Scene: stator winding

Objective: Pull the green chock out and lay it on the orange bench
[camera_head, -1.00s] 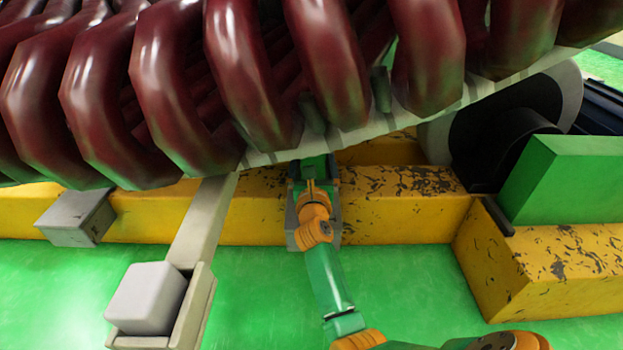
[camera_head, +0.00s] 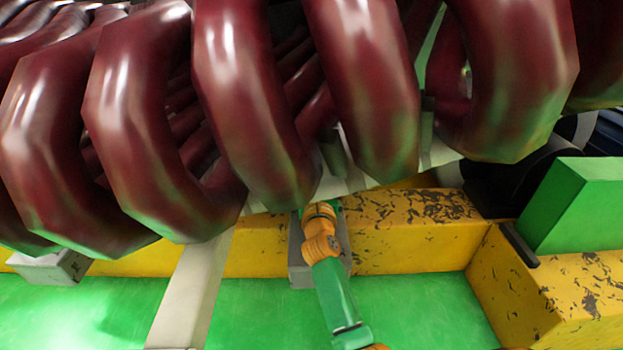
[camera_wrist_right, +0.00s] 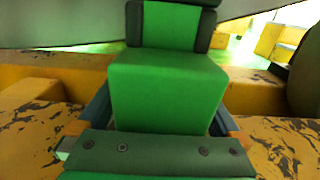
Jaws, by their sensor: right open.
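The green chock (camera_wrist_right: 165,92) fills the middle of the right wrist view. It is a green block, with a green part between dark side pieces behind it. My right gripper (camera_wrist_right: 160,118) is open, with one jaw on each side of the block. I cannot tell whether they touch it. In the head view my right arm reaches up under the dark red coils, which hide its fingertips and the chock. No clearly orange bench shows; a scuffed yellow-orange beam (camera_head: 400,232) runs below the coils. My left gripper is not in view.
Large dark red coils (camera_head: 250,100) overhang the beam and leave little room above my right wrist. A pale strut (camera_head: 190,295) stands left of my arm. A large green block (camera_head: 580,205) is at the right. The green floor (camera_head: 425,305) is clear.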

